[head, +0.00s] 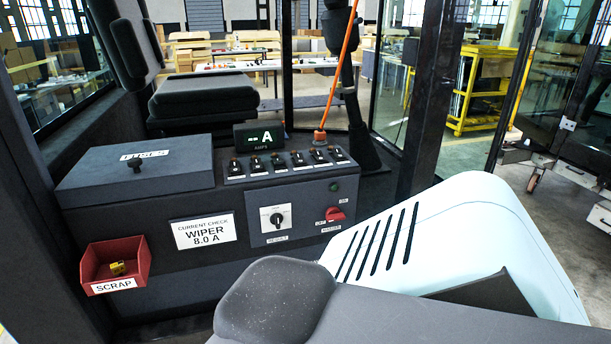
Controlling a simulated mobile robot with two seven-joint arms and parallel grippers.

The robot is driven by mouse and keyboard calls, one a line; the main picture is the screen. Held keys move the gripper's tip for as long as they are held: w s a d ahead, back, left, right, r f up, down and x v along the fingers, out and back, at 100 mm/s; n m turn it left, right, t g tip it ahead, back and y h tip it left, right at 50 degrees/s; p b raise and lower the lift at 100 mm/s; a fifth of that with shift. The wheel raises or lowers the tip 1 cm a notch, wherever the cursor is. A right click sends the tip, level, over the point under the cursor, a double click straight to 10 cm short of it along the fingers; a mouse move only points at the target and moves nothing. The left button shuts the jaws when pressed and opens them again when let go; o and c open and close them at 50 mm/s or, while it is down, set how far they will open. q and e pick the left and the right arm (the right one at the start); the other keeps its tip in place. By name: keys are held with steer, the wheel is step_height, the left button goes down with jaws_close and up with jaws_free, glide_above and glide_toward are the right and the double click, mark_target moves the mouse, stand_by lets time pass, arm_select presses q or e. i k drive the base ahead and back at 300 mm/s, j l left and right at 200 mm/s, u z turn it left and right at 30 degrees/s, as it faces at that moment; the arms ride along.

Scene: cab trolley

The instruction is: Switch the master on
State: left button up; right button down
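The master switch is a red rotary handle (335,214) at the right end of the dark panel on the front of the console. Small labels sit beside and below it, too small to read surely. A dark green lamp (334,186) sits above it and looks unlit. A second rotary knob (276,218), on a white plate, is to its left on the same panel. Neither of my grippers shows in the head view, and nothing is seen touching the red handle.
The console top holds a lidded fuse box (137,170), a row of switches (279,162) and an ammeter display (259,137). A red scrap bin (116,268) with a yellow piece hangs at left. An orange-marked lever rises behind. A pale slotted body (440,235) fills the right foreground.

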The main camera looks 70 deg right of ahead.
mark_target(334, 214)
steer(key=z, duration=0.85)
steer(key=k+z, duration=0.1)
steer(key=z, duration=0.75)
steer(key=k+z, duration=0.1)
steer(key=z, duration=0.35)
